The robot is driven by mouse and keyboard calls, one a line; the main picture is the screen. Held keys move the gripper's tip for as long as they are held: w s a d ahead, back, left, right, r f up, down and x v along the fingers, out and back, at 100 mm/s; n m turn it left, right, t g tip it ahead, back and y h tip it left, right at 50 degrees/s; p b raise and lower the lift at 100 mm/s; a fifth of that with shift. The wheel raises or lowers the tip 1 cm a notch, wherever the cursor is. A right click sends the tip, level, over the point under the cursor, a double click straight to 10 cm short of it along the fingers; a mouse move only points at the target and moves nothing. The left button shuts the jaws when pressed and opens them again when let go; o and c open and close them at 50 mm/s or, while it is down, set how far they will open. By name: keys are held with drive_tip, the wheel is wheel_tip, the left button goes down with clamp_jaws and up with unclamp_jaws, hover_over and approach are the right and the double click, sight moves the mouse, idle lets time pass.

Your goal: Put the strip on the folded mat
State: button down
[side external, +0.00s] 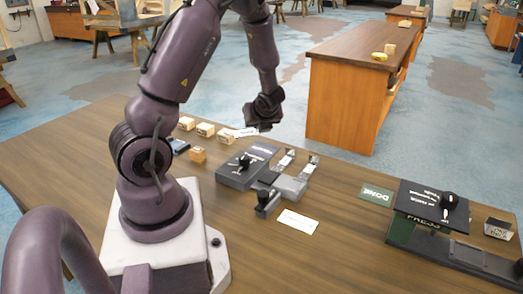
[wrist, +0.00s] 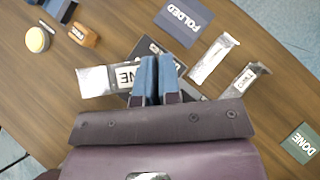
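My gripper (wrist: 160,78) has its two blue fingertips close together on one end of a pale strip (wrist: 95,80) with a dark-lettered label. The strip sticks out to the left of the fingers; its gripped end is hidden. In the side external view my gripper (side external: 262,125) is raised above the far part of the table, with the white strip (side external: 243,132) at its tip. The folded mat (wrist: 184,20) is a flat dark blue-grey piece lettered FOLDED, at the top of the wrist view, apart from the strip and empty.
Two similar strips (wrist: 214,58) (wrist: 243,80) lie beside the folded mat. A green DONE mat (side external: 377,195) lies to the right. A grey box with a black knob (side external: 245,165), small wooden blocks (side external: 205,129) and a black PRESS stand (side external: 430,205) also occupy the table.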

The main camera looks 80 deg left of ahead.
drive_tip(key=w+a+f, duration=0.2)
drive_tip(key=a+f, duration=0.1)
drive_tip(key=w+a+f, duration=0.3)
drive_tip(key=a, duration=0.1)
drive_tip(key=w+a+f, duration=0.3)
drive_tip(key=shift+w+a+f, duration=0.15)
drive_tip(key=shift+w, duration=0.1)
drive_tip(key=shift+a+f, duration=0.1)
drive_tip(key=shift+f, duration=0.1)
drive_tip(key=shift+w+a+f, duration=0.1)
drive_tip(key=shift+f, duration=0.75)
drive_tip(key=shift+w+a+f, duration=0.1)
drive_tip(key=shift+f, duration=0.75)
drive_tip(key=shift+f, duration=0.15)
drive_tip(key=c, duration=1.3)
unclamp_jaws()
